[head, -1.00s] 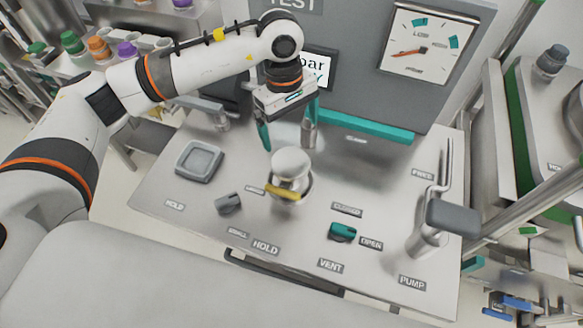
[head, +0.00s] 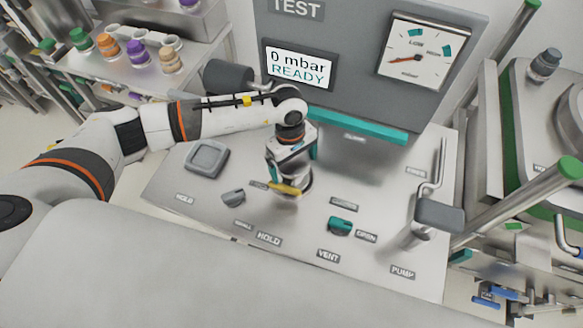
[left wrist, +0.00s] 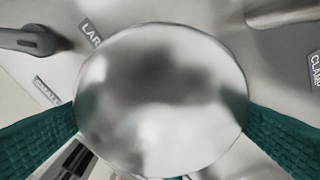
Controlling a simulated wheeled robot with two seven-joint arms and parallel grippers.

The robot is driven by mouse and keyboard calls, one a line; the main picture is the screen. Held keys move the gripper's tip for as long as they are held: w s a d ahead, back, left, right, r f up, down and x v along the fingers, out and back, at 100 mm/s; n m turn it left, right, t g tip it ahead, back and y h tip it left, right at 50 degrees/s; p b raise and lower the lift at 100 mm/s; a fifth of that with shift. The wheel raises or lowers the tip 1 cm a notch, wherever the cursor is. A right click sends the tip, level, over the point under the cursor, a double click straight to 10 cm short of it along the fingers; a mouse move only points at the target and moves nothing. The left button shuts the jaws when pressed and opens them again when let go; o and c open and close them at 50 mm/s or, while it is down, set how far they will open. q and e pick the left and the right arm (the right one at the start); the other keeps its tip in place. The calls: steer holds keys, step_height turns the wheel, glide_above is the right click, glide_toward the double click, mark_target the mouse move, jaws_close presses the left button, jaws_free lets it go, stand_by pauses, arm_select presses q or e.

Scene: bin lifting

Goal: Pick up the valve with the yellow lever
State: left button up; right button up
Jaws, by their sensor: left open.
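The valve (head: 291,195) has a yellow lever (head: 284,188) and stands on the steel bench panel. My left gripper (head: 291,170) is directly above it, pointing down, and hides most of its upper body. In the left wrist view the valve's shiny round top (left wrist: 160,100) fills the middle, with one teal finger on each side of it. The fingers are open around the top; whether they touch it cannot be told. My right gripper is not in view.
A display (head: 298,66) reads "0 mbar READY" beside a dial gauge (head: 425,50). A teal bar (head: 358,132) runs behind the valve. A grey knob (head: 232,197), a teal knob (head: 340,226) and a pump handle (head: 438,212) stand nearby. Other valves (head: 139,54) stand on a shelf at upper left.

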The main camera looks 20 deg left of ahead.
arm_select(q)
steer(key=c, duration=1.5)
steer(key=shift+w+r, duration=0.1)
steer(key=shift+w, duration=0.05)
steer(key=shift+c, duration=0.3)
